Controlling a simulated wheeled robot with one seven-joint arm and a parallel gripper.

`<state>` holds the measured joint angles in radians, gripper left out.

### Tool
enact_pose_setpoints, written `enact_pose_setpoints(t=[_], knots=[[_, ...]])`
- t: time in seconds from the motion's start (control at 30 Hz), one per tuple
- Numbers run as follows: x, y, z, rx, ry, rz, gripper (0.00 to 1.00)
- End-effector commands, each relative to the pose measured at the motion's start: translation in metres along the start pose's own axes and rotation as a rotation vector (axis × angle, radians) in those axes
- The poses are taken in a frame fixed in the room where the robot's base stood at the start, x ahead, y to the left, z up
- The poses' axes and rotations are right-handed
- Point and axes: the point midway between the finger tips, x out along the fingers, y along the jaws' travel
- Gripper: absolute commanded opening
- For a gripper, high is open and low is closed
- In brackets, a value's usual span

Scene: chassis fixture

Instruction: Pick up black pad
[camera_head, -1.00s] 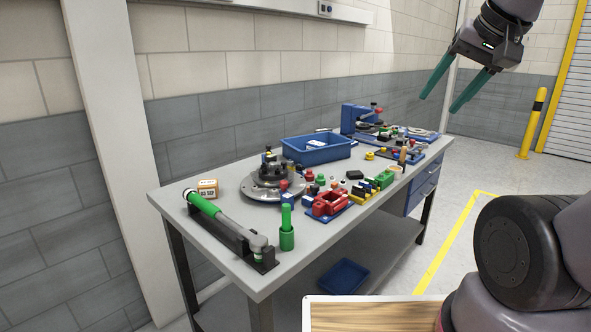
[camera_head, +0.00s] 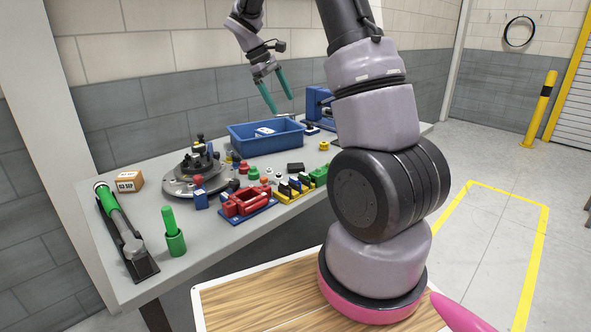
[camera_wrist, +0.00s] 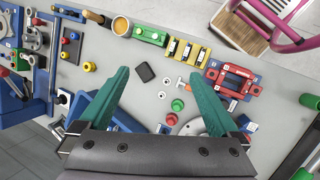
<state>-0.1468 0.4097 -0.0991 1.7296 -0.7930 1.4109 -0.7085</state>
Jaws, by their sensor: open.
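The black pad (camera_head: 295,168) is a small dark flat block lying on the grey workbench, in front of the blue bin. In the wrist view the black pad (camera_wrist: 145,72) shows whole, between the two fingertips in the picture and nearer the left one. My gripper (camera_head: 281,106) has two green fingers spread apart with nothing between them. It hangs well above the bench, over the blue bin area, pointing down. In the wrist view my gripper (camera_wrist: 160,73) is open.
The blue bin (camera_head: 243,143) stands behind the pad. A yellow holder with dark blocks (camera_head: 281,195), a green block (camera_head: 318,174) and a red fixture (camera_head: 243,204) sit in front. Small knobs and washers lie nearby. A round dark fixture (camera_head: 178,187) stands to the left.

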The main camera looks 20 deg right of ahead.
Motion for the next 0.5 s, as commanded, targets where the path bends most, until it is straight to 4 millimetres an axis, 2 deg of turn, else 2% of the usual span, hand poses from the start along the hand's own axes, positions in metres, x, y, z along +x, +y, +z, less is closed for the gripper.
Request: enact_pose_setpoints(t=[0.03, 0.2, 0.4, 0.5], knots=[[0.020, 0.005, -0.020, -0.060, -0.061, 0.022, 0.97], [0.082, 0.019, -0.071, -0.256, -0.253, 0.104, 0.97], [0.160, 0.023, -0.123, -0.477, -0.479, 0.191, 0.97], [0.194, 0.019, -0.142, -0.571, -0.577, 0.229, 0.97]])
